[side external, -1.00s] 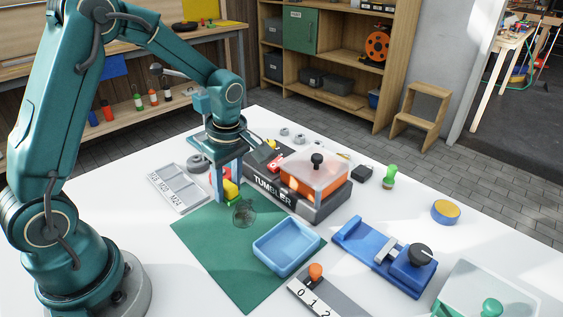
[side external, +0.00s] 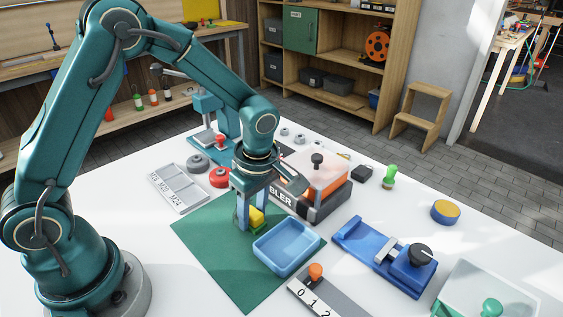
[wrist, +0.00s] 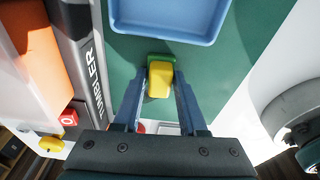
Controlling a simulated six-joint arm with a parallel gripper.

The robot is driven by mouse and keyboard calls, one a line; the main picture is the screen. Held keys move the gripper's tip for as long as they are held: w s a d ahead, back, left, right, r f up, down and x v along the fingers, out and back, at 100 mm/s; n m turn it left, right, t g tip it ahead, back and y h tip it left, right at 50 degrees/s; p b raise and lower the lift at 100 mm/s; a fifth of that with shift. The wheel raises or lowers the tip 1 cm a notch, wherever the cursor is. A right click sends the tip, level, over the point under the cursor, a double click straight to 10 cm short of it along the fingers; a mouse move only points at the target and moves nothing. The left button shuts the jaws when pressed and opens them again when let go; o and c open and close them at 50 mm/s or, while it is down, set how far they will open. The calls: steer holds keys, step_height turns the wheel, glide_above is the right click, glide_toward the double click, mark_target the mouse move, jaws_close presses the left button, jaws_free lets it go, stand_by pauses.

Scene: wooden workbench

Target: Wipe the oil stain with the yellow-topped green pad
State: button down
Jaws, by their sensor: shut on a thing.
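The yellow-topped green pad (side external: 257,216) is between the fingers of my gripper (side external: 250,222), which is shut on its yellow top. In the wrist view the pad (wrist: 160,80) sits upright between both fingertips, with its green base at the far side. The pad is down at the green mat (side external: 215,245), close to the blue tray; I cannot tell whether it touches the mat. The dark oil stain does not show in either current view; the spot where it was lies at the pad and fingers.
The blue tray (side external: 287,262) stands just right of the pad. The tumbler box (side external: 313,205) with an orange block stands behind. A grey label tray (side external: 178,188) lies at left, and a red disc (side external: 220,177) lies behind my gripper. The mat's front is clear.

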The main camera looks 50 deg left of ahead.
mark_target(234, 201)
steer(key=shift+a, duration=3.7)
steer(key=shift+w+a, duration=0.15)
steer(key=shift+w, duration=0.55)
steer(key=shift+d, duration=3.85)
steer(key=shift+a, duration=3.5)
steer(key=shift+a+r, duration=0.15)
steer(key=shift+r, duration=0.65)
steer(key=shift+a+r, duration=0.15)
steer(key=shift+r, duration=3.1)
